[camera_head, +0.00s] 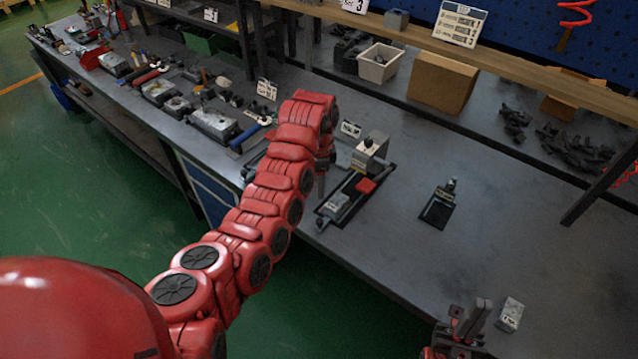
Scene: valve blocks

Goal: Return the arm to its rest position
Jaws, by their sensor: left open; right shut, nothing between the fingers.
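My red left arm reaches from the lower left out over the workbench (520,245). My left gripper (322,178) points down at the arm's far end, beside a black tray (357,187); its fingers are small and partly hidden by the arm. It is open, with nothing visibly held. My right gripper (480,312) is at the bottom right over the bench's front edge, shut and empty. A small pale block (510,315) lies just right of it.
A small black fixture (438,207) stands right of the tray. A white bin (379,63) and a cardboard box (443,82) stand at the back under a shelf. Tools and metal parts crowd the bench's left side. The bench right of the fixture is largely clear.

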